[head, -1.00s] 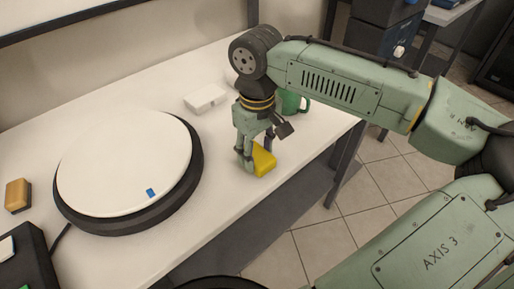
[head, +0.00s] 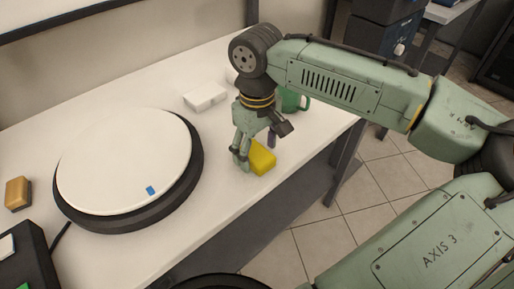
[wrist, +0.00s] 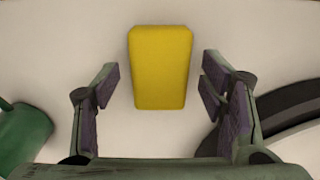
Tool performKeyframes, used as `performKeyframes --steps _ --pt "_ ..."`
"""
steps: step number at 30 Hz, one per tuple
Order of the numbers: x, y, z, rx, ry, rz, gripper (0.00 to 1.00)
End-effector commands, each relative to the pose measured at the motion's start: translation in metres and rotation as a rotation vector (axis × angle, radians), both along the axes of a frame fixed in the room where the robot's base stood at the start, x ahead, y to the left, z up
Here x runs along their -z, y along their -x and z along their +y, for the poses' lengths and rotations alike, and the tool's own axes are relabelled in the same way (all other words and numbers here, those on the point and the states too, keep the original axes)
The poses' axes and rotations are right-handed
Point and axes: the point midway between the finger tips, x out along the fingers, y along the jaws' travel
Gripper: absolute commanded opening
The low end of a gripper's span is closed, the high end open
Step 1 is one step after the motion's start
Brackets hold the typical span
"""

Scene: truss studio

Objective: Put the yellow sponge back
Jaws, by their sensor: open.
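The yellow sponge (head: 263,159) lies on the white table near its front edge. In the wrist view the sponge (wrist: 160,68) is a yellow block centred between and beyond the fingers, with light table showing on both sides of it. My gripper (head: 256,153) points down at the sponge and is open, with its fingers spread. In the wrist view my gripper (wrist: 159,100) shows purple-padded fingers that do not touch the sponge. A round white turntable (head: 125,165) with a black base and a blue mark on top stands to the left.
A green mug (head: 292,101) stands just behind my gripper, and a white box (head: 205,97) lies farther back. An orange-and-dark block (head: 18,193) lies at the far left. The table is bare between the turntable and the sponge.

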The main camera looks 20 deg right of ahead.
Motion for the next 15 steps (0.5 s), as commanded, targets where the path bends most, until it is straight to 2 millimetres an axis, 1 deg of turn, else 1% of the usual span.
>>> performKeyframes --steps 2,5,12,15 --pt "-0.007 -0.001 0.000 0.001 0.000 -0.002 0.65" --pt "-0.023 -0.001 0.000 0.001 -0.002 -0.005 0.65" --pt "-0.076 -0.001 0.000 -0.002 -0.002 -0.003 0.65" --pt "-0.095 -0.001 0.001 -0.002 -0.002 -0.002 0.65"
